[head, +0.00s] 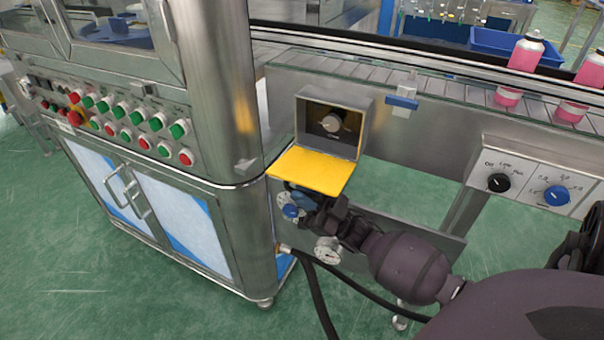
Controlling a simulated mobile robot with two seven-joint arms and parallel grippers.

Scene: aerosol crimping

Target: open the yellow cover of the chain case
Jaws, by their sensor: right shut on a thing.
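The chain case (367,113) is a grey metal box on the side of the conveyor, in the middle of the head view. Its yellow cover (313,171) is swung down and out from the lower front edge, so the case stands open. A round silver knob (332,121) shows on the dark panel inside. My right gripper (292,190) is at the cover's lower, outer edge, shut on it. The fingertips are partly hidden under the cover. My left gripper is not in view.
A steel cabinet with red and green buttons (120,113) stands close on the left. A conveyor (440,90) carries pink bottles (525,53) behind the case. A panel with black and blue knobs (530,180) is at right. A gauge (328,250) and black hose are below my gripper.

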